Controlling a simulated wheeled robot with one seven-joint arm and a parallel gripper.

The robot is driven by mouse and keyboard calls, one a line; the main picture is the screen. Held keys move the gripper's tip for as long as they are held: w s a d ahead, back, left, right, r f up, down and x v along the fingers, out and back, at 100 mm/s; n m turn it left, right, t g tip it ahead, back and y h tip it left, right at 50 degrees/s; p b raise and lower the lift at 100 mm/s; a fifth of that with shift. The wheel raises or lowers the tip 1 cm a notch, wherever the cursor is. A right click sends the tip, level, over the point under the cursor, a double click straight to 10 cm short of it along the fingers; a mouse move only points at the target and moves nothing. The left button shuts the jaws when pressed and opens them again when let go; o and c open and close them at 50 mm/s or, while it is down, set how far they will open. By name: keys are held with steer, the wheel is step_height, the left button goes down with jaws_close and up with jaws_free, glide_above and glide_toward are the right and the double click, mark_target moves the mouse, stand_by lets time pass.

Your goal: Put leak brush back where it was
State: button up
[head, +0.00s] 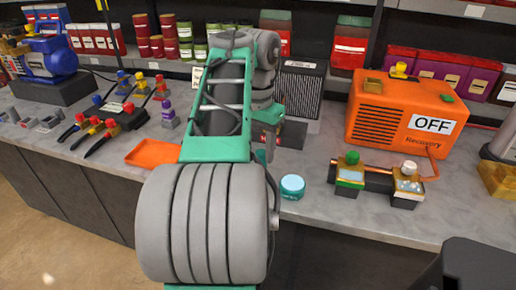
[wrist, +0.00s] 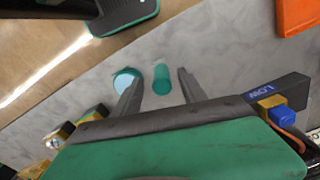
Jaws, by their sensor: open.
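A short teal cylinder (wrist: 161,79), which looks like the leak brush, is on the grey counter between my gripper's fingers in the wrist view. I cannot tell whether the fingers touch it. My gripper (wrist: 159,77) is open, with one finger on each side of the cylinder. A teal jar with a pale blue top (wrist: 125,80) is beside the left finger. The jar also shows in the head view (head: 292,187), near the counter's front edge.
An orange tray (head: 152,152) is left of my arm. A dark box marked LOW (wrist: 278,93) is near the gripper's right side.

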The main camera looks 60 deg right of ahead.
step_height(320, 180, up, 12)
steer(key=p, duration=1)
steer(key=w+a+f+n+t+h, duration=0.1)
steer(key=w+a+f+n, duration=0.45)
steer(key=w+a, duration=0.35)
steer(key=w+a+f+n, duration=0.4)
steer(key=w+a+n, duration=0.2)
steer(key=a, duration=0.5)
steer(key=a+f+n+t, duration=0.1)
steer(key=a+f+n, duration=0.2)
steer(key=a, duration=0.5)
steer(key=a+f+n+t+y, duration=0.1)
steer(key=a+f+n, duration=0.3)
steer(key=a, duration=0.4)
steer(key=shift+a+f+n+b, duration=0.3)
steer(key=shift+a+n, duration=0.1)
steer(key=shift+n, duration=0.05)
